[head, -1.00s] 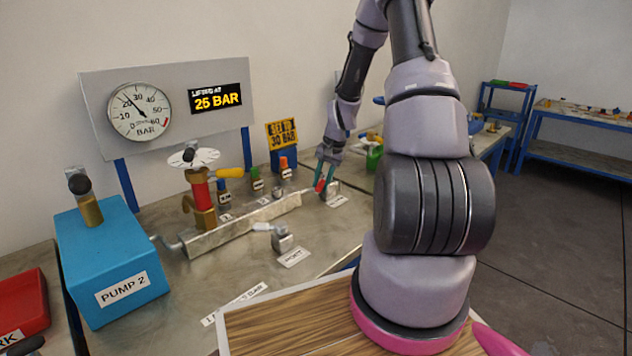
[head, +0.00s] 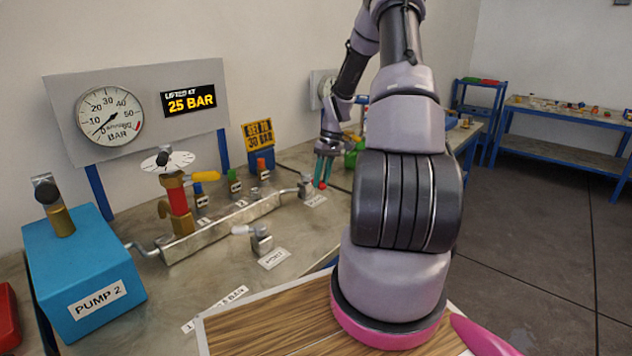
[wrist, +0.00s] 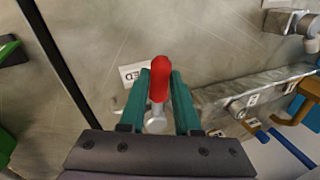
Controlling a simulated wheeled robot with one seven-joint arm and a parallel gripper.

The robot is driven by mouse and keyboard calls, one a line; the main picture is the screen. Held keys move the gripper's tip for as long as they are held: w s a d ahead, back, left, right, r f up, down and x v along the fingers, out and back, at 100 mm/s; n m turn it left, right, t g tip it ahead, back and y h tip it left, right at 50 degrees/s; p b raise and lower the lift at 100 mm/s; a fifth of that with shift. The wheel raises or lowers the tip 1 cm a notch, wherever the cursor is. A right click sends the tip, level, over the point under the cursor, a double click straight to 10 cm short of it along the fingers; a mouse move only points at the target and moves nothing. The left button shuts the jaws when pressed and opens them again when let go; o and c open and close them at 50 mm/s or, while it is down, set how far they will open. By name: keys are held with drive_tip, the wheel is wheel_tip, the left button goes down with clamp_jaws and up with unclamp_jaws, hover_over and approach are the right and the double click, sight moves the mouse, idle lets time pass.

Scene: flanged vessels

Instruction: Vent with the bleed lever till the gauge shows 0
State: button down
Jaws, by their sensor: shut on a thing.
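My gripper (head: 324,182) is shut on the bleed lever, whose red handle (wrist: 159,78) sits between the teal fingers in the wrist view. In the head view only the handle's red end (head: 322,186) shows below the fingertips. The lever stands at the right end of the metal manifold (head: 222,222), beside a white label (wrist: 130,74) partly reading "ED". The round gauge (head: 110,115) hangs on the grey panel at the left. Its needle points to the lower left, between 0 and 10, near the low end. Its exact reading is hard to tell.
A display (head: 189,101) reads "25 BAR". The blue PUMP 2 box (head: 85,275) stands at the left. A red valve body (head: 178,200) with a yellow lever rises from the manifold. A white-handled valve (head: 260,240) stands in front. A green object (head: 352,158) is behind my gripper.

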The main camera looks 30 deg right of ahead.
drive_tip(key=shift+w+d+n+g, duration=0.15)
drive_tip(key=shift+d+n, duration=0.3)
drive_tip(key=shift+n, duration=0.15)
drive_tip(key=shift+w+d+n+g, duration=0.15)
drive_tip(key=shift+d+n, duration=0.25)
drive_tip(key=shift+n, duration=0.2)
drive_tip(key=c, duration=0.6)
unclamp_jaws()
drive_tip(key=shift+r, duration=0.15)
drive_tip(key=v, duration=1)
drive_tip(key=shift+r, duration=0.3)
